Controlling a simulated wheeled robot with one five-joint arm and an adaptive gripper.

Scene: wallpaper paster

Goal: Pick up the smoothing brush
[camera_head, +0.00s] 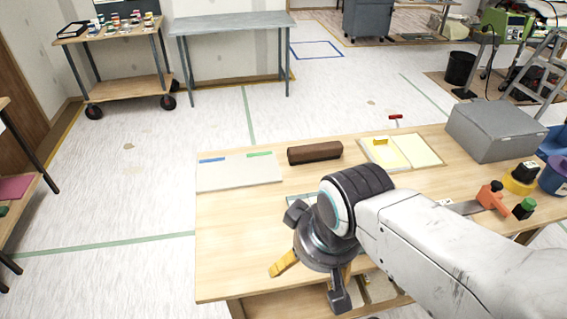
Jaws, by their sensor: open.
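A long dark brown block (315,152), which looks like the smoothing brush, lies on the wooden table (225,235) near its back edge. It sits between a pale board and an open cream pad, and nothing touches it from above. My gripper (311,283) is open and points down over the front of the table, nearer than the brown block and apart from it. Nothing shows between its fingers. My wrist and arm cover the middle and front right of the table.
The pale board (240,175) carries blue and green strips. The cream pad (412,153) has a yellow piece on it. A grey box (495,133) stands at the back right, with an orange-handled tool (491,197) and coloured containers nearby. The table's left front is bare.

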